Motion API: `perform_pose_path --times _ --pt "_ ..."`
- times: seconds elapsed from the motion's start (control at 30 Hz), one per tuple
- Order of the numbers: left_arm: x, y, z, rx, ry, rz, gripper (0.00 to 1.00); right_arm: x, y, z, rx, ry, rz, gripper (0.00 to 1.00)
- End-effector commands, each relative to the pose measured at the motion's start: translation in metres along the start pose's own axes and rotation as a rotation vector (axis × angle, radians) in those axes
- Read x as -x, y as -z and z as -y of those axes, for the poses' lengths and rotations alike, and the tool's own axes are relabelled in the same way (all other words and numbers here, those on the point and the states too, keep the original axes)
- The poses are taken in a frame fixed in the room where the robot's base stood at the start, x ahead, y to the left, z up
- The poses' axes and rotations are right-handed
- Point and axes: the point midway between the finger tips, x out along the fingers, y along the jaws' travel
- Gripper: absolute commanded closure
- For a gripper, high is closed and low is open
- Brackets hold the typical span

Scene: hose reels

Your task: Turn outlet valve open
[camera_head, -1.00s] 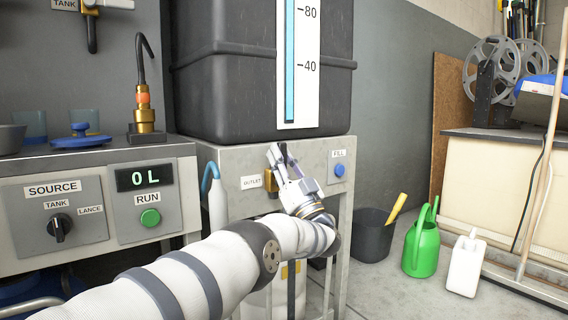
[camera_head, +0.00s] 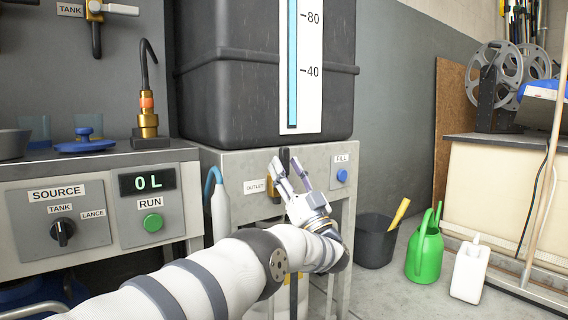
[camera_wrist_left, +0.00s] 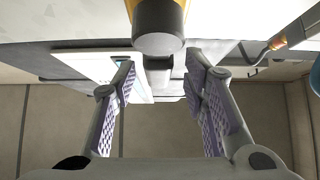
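The outlet valve (camera_head: 271,184) is a yellow-bodied fitting with a black handle (camera_head: 284,157), on the grey stand front beside the OUTLET label (camera_head: 255,186). My left gripper (camera_head: 287,164) is in front of it and partly hides it. In the left wrist view, my left gripper (camera_wrist_left: 164,78) is open, with its two purple-padded fingers apart. The valve's black round end (camera_wrist_left: 158,28) and a little yellow show at the top middle, between and beyond the fingers. I cannot tell whether a finger touches the handle. My right gripper is not in view.
A black tank (camera_head: 235,95) with a level gauge (camera_head: 305,70) stands above the valve. A blue FILL button (camera_head: 342,175) is to its right. A dark bucket (camera_head: 374,243) and green watering can (camera_head: 424,252) stand on the floor.

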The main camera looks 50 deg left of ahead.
Motion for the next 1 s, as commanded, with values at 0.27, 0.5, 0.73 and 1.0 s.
perform_pose_path --times 0.27,0.5,0.73,1.0 --pt "0.074 0.000 -0.001 0.001 -0.004 0.001 0.60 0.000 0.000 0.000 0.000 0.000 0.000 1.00" --pt "0.099 0.000 0.000 0.000 -0.001 0.001 0.60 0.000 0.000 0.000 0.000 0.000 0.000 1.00" --pt "0.099 0.000 0.000 0.001 0.000 0.001 0.60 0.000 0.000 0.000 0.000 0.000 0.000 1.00" --pt "0.109 0.005 -0.013 0.010 -0.155 0.042 0.60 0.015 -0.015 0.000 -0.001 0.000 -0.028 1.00"
